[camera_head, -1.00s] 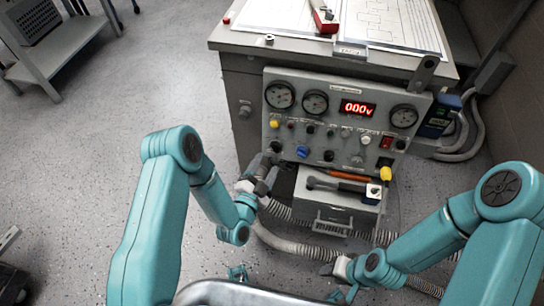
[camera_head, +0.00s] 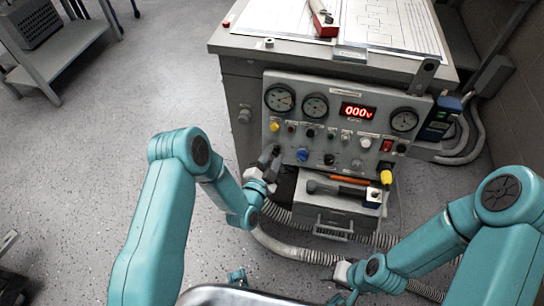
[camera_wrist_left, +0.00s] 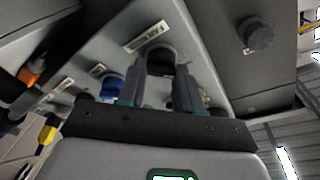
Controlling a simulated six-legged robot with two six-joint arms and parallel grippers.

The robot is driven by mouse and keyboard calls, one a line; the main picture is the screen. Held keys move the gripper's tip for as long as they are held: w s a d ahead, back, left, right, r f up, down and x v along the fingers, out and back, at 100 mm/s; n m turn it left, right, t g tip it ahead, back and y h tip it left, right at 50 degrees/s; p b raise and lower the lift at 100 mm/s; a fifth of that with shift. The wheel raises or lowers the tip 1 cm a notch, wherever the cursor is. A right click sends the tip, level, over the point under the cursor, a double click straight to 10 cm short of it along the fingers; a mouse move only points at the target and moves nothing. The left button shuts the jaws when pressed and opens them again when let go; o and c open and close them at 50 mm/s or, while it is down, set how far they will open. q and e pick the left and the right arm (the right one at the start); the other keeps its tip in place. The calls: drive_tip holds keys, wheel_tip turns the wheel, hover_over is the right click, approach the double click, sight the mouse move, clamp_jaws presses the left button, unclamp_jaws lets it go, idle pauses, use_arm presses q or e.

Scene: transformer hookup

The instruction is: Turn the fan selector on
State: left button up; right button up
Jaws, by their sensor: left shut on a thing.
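The fan selector is a black knob (camera_wrist_left: 160,60) at the panel's lower left, below a label that starts with "FAN" in the left wrist view. My left gripper (camera_wrist_left: 157,88) has one finger on each side of this knob and is shut on it. In the head view my left gripper (camera_head: 269,158) is at the lower left of the grey control panel (camera_head: 330,88) and hides the knob. Which way the knob is turned cannot be told. My right gripper (camera_head: 344,297) is low near the bottom edge, away from the panel; its fingers are too small to read.
A blue knob (camera_head: 302,154) sits right of my left gripper. A grey drawer box (camera_head: 330,213) with tools on top stands below the panel. Ribbed hoses (camera_head: 285,246) lie on the floor. The display (camera_head: 358,110) reads 000v.

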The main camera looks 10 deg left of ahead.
use_arm(q)
drive_tip(key=m+g+b, duration=0.1)
drive_tip(key=m+b, duration=0.1)
drive_tip(key=m, duration=0.2)
drive_tip(key=shift+f+m+h+b, duration=0.1)
drive_tip(key=shift+m+h+b, duration=0.25)
drive_tip(key=shift+m+h, duration=0.05)
drive_tip(key=m+g+b, duration=0.1)
drive_tip(key=m+b, duration=0.2)
drive_tip(key=m, duration=0.2)
drive_tip(key=m+g+b, duration=0.1)
drive_tip(key=m+b, duration=0.1)
drive_tip(key=m, duration=0.2)
drive_tip(key=shift+m+b, duration=0.3)
drive_tip(key=shift+b, duration=0.1)
drive_tip(key=shift+r+m+g+y+b, duration=0.2)
drive_tip(key=shift+m+y+b, duration=0.1)
drive_tip(key=shift+m, duration=0.5)
drive_tip(key=shift+r+m+g+y+b, duration=0.1)
drive_tip(key=shift+m+g+y+b, duration=0.15)
drive_tip(key=shift+m, duration=0.55)
drive_tip(key=o, duration=1)
drive_tip(key=shift+o, duration=0.2)
